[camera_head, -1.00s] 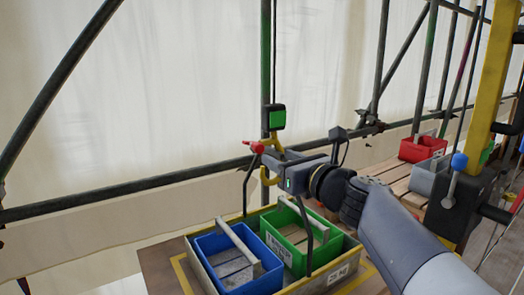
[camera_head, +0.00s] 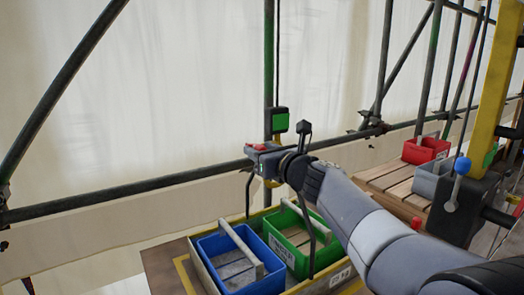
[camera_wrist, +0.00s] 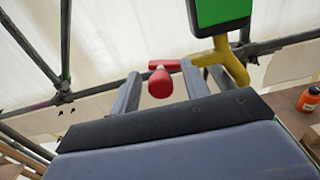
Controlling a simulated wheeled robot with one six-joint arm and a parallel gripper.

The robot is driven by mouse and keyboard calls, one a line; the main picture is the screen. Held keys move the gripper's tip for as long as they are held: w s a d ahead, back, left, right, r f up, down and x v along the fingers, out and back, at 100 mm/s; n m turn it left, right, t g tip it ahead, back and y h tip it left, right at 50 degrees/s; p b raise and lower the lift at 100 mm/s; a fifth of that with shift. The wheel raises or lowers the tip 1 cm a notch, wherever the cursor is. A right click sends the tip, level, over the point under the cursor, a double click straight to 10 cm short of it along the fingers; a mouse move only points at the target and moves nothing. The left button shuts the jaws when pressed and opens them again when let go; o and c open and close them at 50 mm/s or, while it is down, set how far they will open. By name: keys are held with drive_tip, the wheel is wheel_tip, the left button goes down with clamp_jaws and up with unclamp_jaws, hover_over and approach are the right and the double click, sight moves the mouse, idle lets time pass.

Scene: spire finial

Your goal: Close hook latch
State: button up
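The yellow hook (camera_wrist: 222,58) hangs below a green-faced block (camera_wrist: 222,10); that block also shows in the head view (camera_head: 280,121). A red latch lever with a rounded knob (camera_wrist: 160,82) extends left from the hook in the wrist view. My gripper (camera_wrist: 163,76) is open, its grey fingers on either side of the red knob with visible space beside it. In the head view, my gripper (camera_head: 256,148) covers most of the hook, leaving red at its tip and some yellow below it. Contact between fingers and lever cannot be told.
A blue bin (camera_head: 240,262) and a green bin (camera_head: 300,245) stand in a tray below my gripper. A dark scaffold rail (camera_head: 120,196) runs behind the hook. An orange bottle (camera_wrist: 309,99) is at the right of the wrist view.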

clamp_jaws()
drive_tip(key=shift+f+n+b, duration=0.2)
drive_tip(key=shift+n+b, duration=0.1)
drive_tip(key=shift+b, duration=0.05)
drive_tip(key=f+n+b, duration=0.1)
drive_tip(key=b, duration=0.1)
drive_tip(key=n+b, duration=0.2)
drive_tip(key=shift+f, duration=0.35)
drive_tip(key=shift+w+d+f+n+b, duration=0.35)
drive_tip(key=shift+d+f+n+b, duration=0.2)
drive_tip(key=shift+n+b, duration=2.1)
drive_tip(key=shift+w+d+f+n+b, duration=0.3)
drive_tip(key=shift+d+f+n+b, duration=0.25)
drive_tip(key=shift+n+b, duration=2.1)
drive_tip(key=shift+w+d+f+n+b, duration=0.55)
drive_tip(key=shift+n+b, duration=1.4)
drive_tip(key=shift+n, duration=1.35)
drive_tip(key=shift+s+a, duration=0.1)
drive_tip(key=shift+s, duration=0.05)
